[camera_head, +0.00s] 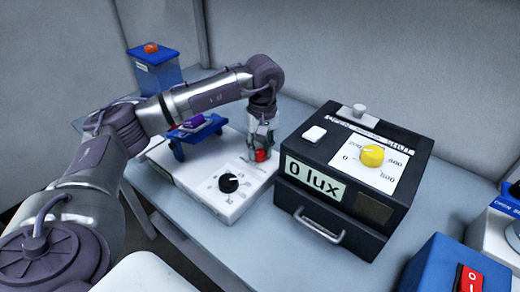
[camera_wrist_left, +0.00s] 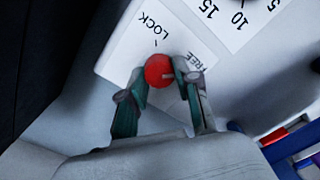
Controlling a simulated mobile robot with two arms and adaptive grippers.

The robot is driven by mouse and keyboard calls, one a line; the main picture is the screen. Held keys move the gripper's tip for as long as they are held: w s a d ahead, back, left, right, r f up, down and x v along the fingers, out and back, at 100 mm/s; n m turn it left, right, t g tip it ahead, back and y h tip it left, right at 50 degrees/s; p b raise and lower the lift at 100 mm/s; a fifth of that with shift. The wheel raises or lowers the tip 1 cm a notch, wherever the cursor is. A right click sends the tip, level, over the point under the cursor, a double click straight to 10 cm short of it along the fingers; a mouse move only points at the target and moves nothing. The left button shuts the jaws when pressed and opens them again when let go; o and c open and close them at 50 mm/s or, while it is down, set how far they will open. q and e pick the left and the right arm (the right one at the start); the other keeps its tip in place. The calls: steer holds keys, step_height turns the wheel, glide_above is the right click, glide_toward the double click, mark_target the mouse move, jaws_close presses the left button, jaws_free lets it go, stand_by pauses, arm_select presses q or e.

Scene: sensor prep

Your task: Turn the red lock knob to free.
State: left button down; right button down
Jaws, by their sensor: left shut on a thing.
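The red lock knob (camera_wrist_left: 158,71) stands on a white panel (camera_wrist_left: 125,60) between the printed words LOCK and FREE. A short pale mark on the knob faces right, toward the FREE side in the left wrist view. My left gripper (camera_wrist_left: 165,82) is shut on the knob, with a finger at each side of it. In the head view, my left gripper (camera_head: 261,150) points down over the red knob (camera_head: 261,155) at the back right of the white unit (camera_head: 205,200). The fingers partly hide the knob there. My right gripper is not in view.
A black dial (camera_head: 228,183) sits in front of the red knob. A black box (camera_head: 335,205) reading "0 lux", with a yellow knob (camera_head: 372,155), stands close on the right. A blue stand (camera_head: 205,130) is behind the dial, left of the gripper. A blue box (camera_head: 440,265) is at front right.

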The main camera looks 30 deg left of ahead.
mark_target(262, 151)
arm_select(q)
steer(key=shift+r, duration=0.1)
steer(key=c, duration=0.8)
jaws_free()
steer(key=shift+r, duration=0.2)
steer(key=r, duration=1.1)
steer(key=shift+w+d+r, duration=0.15)
steer(key=shift+w+r, duration=0.05)
steer(key=shift+r, duration=0.05)
